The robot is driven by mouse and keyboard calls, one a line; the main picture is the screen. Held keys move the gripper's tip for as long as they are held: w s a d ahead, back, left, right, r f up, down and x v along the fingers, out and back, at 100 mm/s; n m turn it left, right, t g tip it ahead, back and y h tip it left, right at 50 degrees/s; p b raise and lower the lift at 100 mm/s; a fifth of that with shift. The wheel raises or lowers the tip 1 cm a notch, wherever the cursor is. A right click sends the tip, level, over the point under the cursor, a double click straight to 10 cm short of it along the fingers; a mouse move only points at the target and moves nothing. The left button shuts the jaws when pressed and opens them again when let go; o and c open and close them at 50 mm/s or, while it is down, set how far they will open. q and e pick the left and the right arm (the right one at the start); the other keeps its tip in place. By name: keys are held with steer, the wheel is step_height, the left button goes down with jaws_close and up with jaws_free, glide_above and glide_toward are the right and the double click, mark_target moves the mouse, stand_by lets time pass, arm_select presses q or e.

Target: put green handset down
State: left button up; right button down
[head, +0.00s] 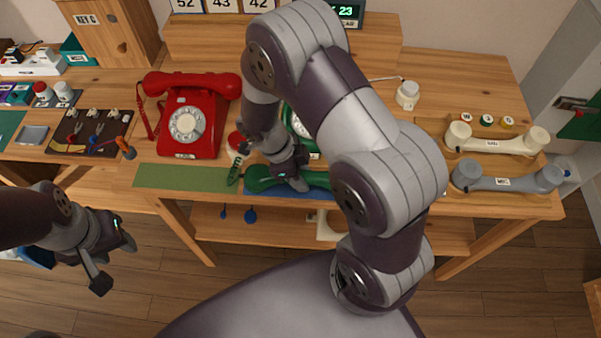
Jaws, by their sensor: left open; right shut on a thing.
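The green handset (262,180) lies lengthwise along the table's front edge, over or on a blue mat (318,192). I cannot tell whether it touches the mat. My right gripper (296,180) reaches down from above and is shut on the handset's middle. My arm hides its right part. The green phone (291,117) stands behind, mostly hidden by my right arm. A coiled green cord (234,172) shows at the handset's left end. My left gripper (117,263) is open and empty, off the table's front at the lower left.
A red phone (190,126) with its handset on top stands left of the green one. A green mat (183,177) lies empty before it. White (496,140) and grey (508,180) handsets rest at the right. A white button (407,93) stands at the back. A shelf runs below.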

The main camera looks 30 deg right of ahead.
steer(key=c, duration=0.7)
jaws_free()
steer(key=shift+r+p, duration=0.2)
steer(key=shift+p, duration=0.15)
steer(key=v, duration=0.9)
steer(key=s+r+n+t+y, duration=0.1)
steer(key=s+r+n, duration=0.1)
steer(key=n, duration=0.6)
steer(key=s+r+n+t+y+p, duration=0.1)
steer(key=s+n, duration=0.1)
steer(key=n, duration=0.6)
steer(key=s+r+n+t+y+p, duration=0.1)
steer(key=s+r+n+y, duration=0.1)
steer(key=n, duration=0.6)
steer(key=shift+d+r+t, duration=0.3)
steer(key=shift+r+t, duration=0.05)
steer(key=shift+t, duration=0.05)
